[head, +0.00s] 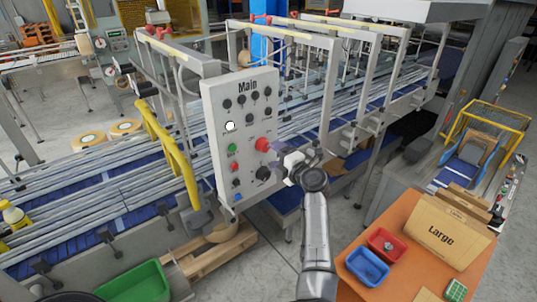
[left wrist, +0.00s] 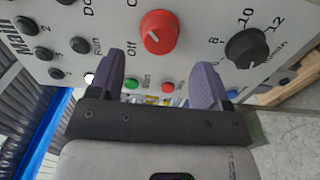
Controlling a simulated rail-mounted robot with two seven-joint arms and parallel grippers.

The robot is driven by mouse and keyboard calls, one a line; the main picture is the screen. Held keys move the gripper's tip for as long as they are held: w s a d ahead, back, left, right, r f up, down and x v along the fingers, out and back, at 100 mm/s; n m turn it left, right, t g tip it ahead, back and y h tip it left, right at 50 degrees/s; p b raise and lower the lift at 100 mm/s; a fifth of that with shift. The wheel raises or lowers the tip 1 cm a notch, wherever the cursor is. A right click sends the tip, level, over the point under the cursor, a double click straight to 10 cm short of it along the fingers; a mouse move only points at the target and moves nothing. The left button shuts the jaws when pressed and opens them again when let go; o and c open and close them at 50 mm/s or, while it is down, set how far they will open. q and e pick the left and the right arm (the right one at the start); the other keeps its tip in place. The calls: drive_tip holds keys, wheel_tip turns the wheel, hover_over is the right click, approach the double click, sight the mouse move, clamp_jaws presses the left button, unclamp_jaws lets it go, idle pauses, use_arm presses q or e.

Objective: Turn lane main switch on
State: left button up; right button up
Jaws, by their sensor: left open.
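The grey control panel (head: 225,110) marked "Main" stands upright beside the conveyor. A large red rotary knob (head: 262,144) sits on its right side, partly close behind my left gripper (head: 277,156). In the left wrist view the red knob (left wrist: 157,30) shows with a pale pointer mark, and "Off" is printed beside it. My left gripper (left wrist: 158,60) is open there, its two purple fingers apart and facing the panel, with the knob beyond the gap. I cannot see contact. My right gripper is not in view.
A black dial (left wrist: 247,47) with numbers, a green button (left wrist: 131,83) and a red button (left wrist: 167,87) are near the knob. A yellow rail (head: 168,150) stands left of the panel. An orange table (head: 400,285) with a "Large" carton (head: 440,232) is at lower right.

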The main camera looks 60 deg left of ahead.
use_arm(q)
drive_tip(key=d+b, duration=0.2)
drive_tip(key=d, duration=0.6)
drive_tip(key=shift+w+d, duration=0.2)
drive_tip(key=shift+w, duration=0.25)
